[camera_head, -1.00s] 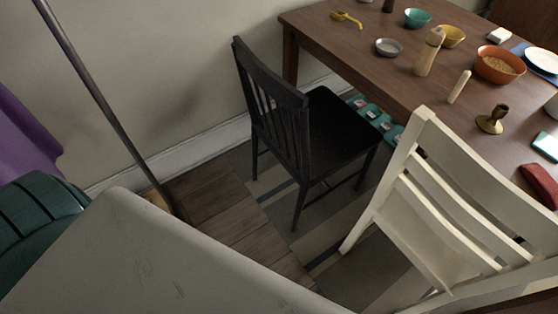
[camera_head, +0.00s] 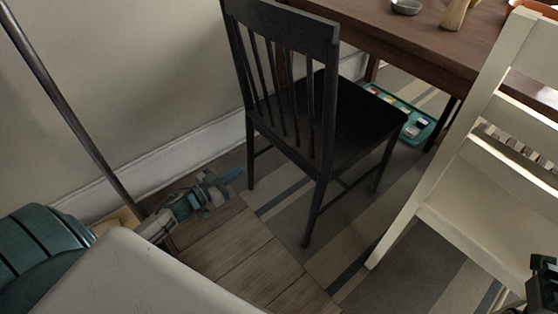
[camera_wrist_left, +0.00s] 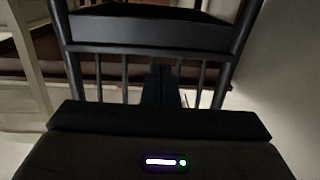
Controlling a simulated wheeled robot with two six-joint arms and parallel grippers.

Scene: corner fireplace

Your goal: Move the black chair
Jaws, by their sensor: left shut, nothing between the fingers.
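The black chair (camera_head: 280,22) stands upright at the near side of the brown table (camera_head: 420,38), its slatted back toward me. My left gripper (camera_head: 232,177) is low over the wood floor, left of the chair's rear leg, shut and empty. It looks apart from the chair in the head view. In the left wrist view, the chair's top rail (camera_wrist_left: 150,33) and slats lie ahead of the shut fingers (camera_wrist_left: 162,75). A dark part at the lower right edge seems to be my right gripper (camera_head: 543,284); its fingers are not clear.
A white chair (camera_head: 440,185) stands close on the right. A teal tray (camera_head: 428,133) with small items lies on the floor under the table. A wall with a white baseboard (camera_head: 190,150) runs along the left. A striped rug (camera_head: 290,215) lies under the black chair.

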